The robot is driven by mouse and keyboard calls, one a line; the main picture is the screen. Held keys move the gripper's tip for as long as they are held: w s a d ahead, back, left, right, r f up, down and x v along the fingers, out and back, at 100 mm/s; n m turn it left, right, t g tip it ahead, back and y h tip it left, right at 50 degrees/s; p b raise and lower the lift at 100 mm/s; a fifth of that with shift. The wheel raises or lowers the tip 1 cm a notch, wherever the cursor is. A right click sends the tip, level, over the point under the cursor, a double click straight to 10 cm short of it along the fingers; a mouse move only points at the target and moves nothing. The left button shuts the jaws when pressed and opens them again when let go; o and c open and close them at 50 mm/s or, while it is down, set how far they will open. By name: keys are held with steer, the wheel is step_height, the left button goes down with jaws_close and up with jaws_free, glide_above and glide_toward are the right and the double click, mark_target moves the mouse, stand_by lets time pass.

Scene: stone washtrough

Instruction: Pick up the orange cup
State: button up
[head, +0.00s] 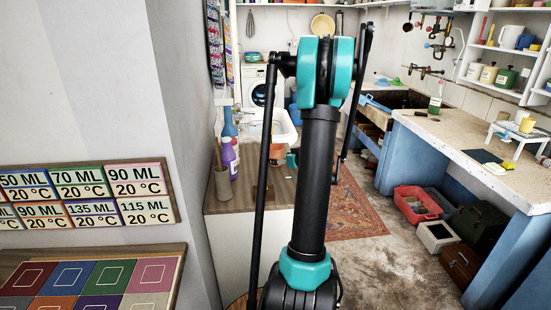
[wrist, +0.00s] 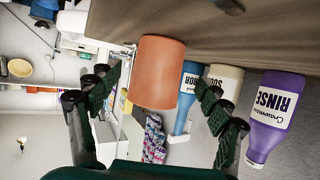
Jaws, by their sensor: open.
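The orange cup (wrist: 159,72) is in the middle of the wrist view, against the brown wooden counter top (wrist: 225,35), which runs along the top of that tilted picture. My gripper (wrist: 160,82) is open, with one dark finger on each side of the cup in the picture. Gaps show between the cup and both fingers, and nothing is held. I cannot tell whether the cup is between the fingertips or a little beyond them.
A purple RINSE bottle (wrist: 273,118), a blue bottle (wrist: 186,97) and a cream bottle (wrist: 225,80) stand close by the right finger in the wrist view. In the head view, the purple bottle (head: 229,158) and a utensil holder (head: 223,184) stand on the wooden counter (head: 235,202), left of my arm.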

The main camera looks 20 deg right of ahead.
mark_target(276, 156)
steer(key=x, duration=0.5)
steer(key=shift+w+d+r, duration=0.15)
steer(key=c, duration=1.4)
steer(key=shift+o, duration=0.2)
